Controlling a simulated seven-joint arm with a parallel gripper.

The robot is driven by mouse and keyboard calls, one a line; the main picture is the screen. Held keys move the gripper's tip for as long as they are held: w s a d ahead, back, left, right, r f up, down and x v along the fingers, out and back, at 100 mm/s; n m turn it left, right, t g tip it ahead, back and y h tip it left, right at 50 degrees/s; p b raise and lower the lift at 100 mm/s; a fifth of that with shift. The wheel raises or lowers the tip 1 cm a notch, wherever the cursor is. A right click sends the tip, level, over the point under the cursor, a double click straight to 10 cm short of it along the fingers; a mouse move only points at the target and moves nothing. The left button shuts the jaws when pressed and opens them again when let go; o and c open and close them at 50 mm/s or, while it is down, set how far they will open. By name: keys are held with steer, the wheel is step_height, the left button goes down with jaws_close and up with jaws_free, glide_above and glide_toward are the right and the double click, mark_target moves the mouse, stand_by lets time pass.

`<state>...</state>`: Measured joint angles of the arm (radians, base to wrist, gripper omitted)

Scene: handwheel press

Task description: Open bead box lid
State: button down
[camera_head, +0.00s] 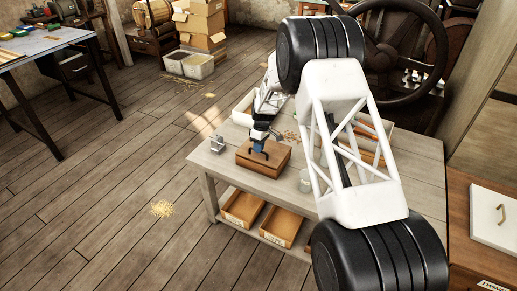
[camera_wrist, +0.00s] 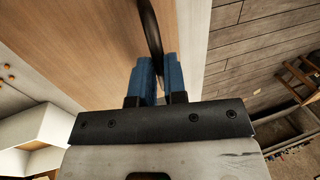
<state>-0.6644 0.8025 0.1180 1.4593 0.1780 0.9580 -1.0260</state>
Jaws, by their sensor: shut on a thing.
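The bead box (camera_head: 275,168) is a brown wooden box on the workbench, and its lid looks closed. In the wrist view the pale wooden lid (camera_wrist: 95,45) fills the upper left and middle. A dark curved handle (camera_wrist: 151,32) rises from it. My gripper (camera_head: 260,148) is over the box top, and its blue fingers (camera_wrist: 157,80) are shut on the handle, one on each side. The handle's lower part is hidden between the fingers.
The workbench (camera_head: 230,172) also bears a small metal block (camera_head: 217,144) left of the box, a clear glass (camera_head: 305,181) to its right, and loose beads (camera_head: 291,136) behind. Cardboard trays (camera_head: 282,226) sit on the lower shelf. A large dark handwheel (camera_head: 441,50) stands behind.

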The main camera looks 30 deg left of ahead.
steer(key=shift+w+r+g, duration=0.75)
steer(key=shift+r+g, duration=0.15)
steer(key=shift+r, duration=0.2)
steer(key=w+r+g, duration=0.4)
steer(key=w+g, duration=0.1)
steer(key=w, duration=1.2)
steer(key=shift+r, duration=0.2)
steer(key=c, duration=1.4)
jaws_free()
steer(key=shift+o, duration=1.1)
steer(key=shift+w+r, duration=0.1)
steer(key=shift+r, duration=0.25)
